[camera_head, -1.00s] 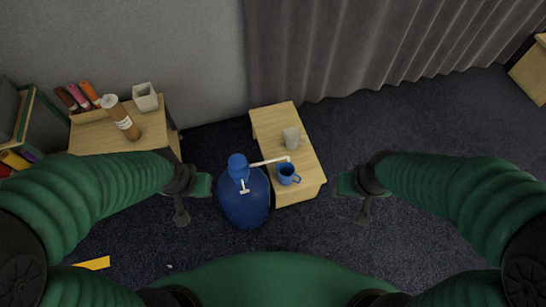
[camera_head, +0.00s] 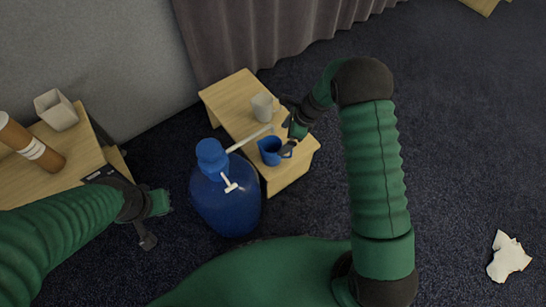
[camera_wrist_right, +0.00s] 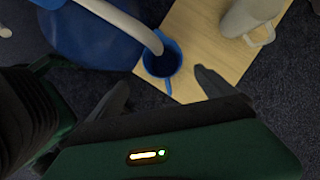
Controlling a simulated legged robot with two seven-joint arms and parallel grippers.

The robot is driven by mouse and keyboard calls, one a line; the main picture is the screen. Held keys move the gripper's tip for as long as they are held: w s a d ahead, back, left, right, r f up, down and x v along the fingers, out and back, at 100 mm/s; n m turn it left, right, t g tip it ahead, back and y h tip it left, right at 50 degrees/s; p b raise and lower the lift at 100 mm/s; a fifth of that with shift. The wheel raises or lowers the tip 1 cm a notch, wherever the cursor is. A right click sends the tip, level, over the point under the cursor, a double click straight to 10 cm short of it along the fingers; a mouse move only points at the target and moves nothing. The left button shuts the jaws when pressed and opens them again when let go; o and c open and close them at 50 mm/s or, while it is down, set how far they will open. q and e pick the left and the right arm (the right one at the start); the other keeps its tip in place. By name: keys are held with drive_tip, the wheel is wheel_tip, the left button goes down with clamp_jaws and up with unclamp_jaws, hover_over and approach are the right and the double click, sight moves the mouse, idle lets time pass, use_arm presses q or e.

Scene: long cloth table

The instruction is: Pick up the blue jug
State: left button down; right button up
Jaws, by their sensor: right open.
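The blue jug (camera_head: 270,151), small and with a handle, stands on the low wooden table, under the spout of a large blue water bottle (camera_head: 225,205). My right gripper (camera_head: 288,127) is open just right of the jug. In the right wrist view the jug (camera_wrist_right: 164,64) lies just beyond and between the spread fingertips (camera_wrist_right: 161,80), with its handle pointing toward the gripper. I see no finger closed on it. My left gripper (camera_head: 153,218) hangs left of the bottle, away from the jug; its jaw opening is unclear.
A grey mug (camera_head: 261,106) stands behind the jug on the wooden table (camera_head: 232,95). The bottle's white spout (camera_head: 250,138) reaches over the jug. Carpet at right is mostly clear.

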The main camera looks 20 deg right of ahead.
sight(281, 143)
drive_tip(key=x, duration=0.1)
drive_tip(key=b+x, duration=0.1)
drive_tip(key=x, duration=0.3)
drive_tip(key=shift+d+f, duration=0.1)
drive_tip(key=shift+d, duration=0.25)
drive_tip(key=b+x, duration=0.2)
drive_tip(key=x, duration=0.1)
drive_tip(key=b+x, duration=0.2)
drive_tip(key=shift+w+a, duration=0.25)
drive_tip(key=shift+w, duration=0.2)
clamp_jaws()
